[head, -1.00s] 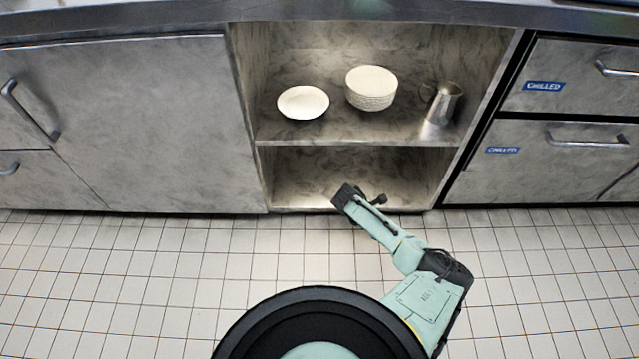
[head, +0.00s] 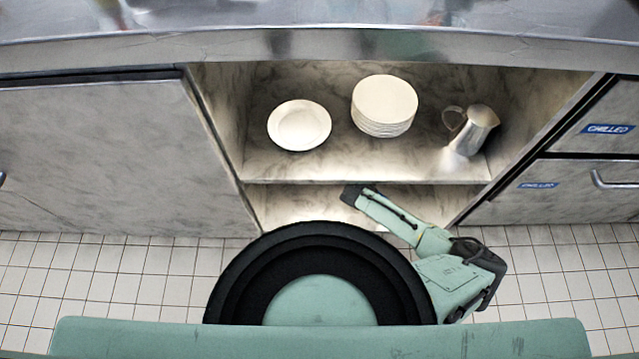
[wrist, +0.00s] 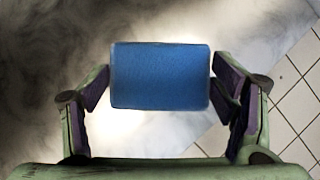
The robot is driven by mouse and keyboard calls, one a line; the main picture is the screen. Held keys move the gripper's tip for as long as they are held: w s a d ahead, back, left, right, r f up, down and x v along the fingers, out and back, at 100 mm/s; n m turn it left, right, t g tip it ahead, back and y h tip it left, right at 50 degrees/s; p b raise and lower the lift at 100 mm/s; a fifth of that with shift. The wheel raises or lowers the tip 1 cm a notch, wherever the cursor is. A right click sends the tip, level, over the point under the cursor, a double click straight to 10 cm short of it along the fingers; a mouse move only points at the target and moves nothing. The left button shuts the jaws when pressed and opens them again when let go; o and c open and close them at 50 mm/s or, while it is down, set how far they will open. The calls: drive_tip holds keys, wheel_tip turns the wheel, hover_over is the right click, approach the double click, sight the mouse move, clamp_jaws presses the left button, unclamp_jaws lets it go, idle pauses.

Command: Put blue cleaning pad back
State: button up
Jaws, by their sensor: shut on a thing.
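The blue cleaning pad (wrist: 160,76) is a blue rectangular block in the wrist view. My gripper (wrist: 160,90) is shut on it, with a finger against its left side and another against its right side. In the head view my gripper (head: 352,194) is at the front of the lower compartment of the open cabinet (head: 295,207), below the middle shelf. I cannot make out the pad in the head view. Behind the pad the wrist view shows a blurred, brightly lit marbled surface.
The middle shelf (head: 350,169) bears a white bowl or plate (head: 299,126), a stack of white plates (head: 384,106) and a metal pitcher (head: 473,131). A steel counter (head: 320,48) overhangs above. Closed drawers (head: 545,190) stand right, a closed door (head: 100,150) left. The floor (head: 90,265) is clear.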

drive_tip(key=shift+w, duration=0.3)
drive_tip(key=shift+w+a, duration=0.15)
drive_tip(key=shift+a, duration=0.05)
drive_tip(key=a, duration=1.7)
drive_tip(key=shift+a, duration=0.1)
wheel_tip(320, 180, down, 4)
drive_tip(key=shift+a+r, duration=0.15)
drive_tip(key=shift+r, duration=0.15)
drive_tip(key=o, duration=1.1)
drive_tip(key=shift+o, duration=0.2)
